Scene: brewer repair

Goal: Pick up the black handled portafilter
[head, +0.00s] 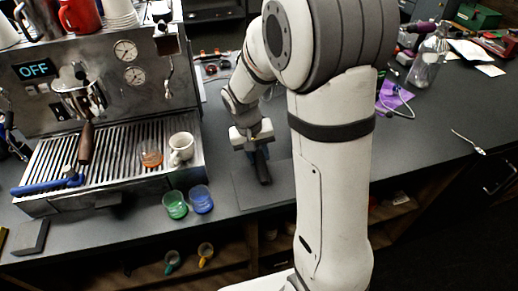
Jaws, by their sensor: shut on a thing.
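My gripper (254,146) is right of the espresso machine, low over the dark counter, pointing down. It is shut on the black handled portafilter. The black handle (263,172) shows below the jaws and points toward the front of the counter. The portafilter's head is mostly hidden by my gripper and wrist. I cannot tell whether the handle touches the dark mat (243,190) beneath it.
The espresso machine (110,85) reads OFF, with a brown handle (86,143) at its group head.

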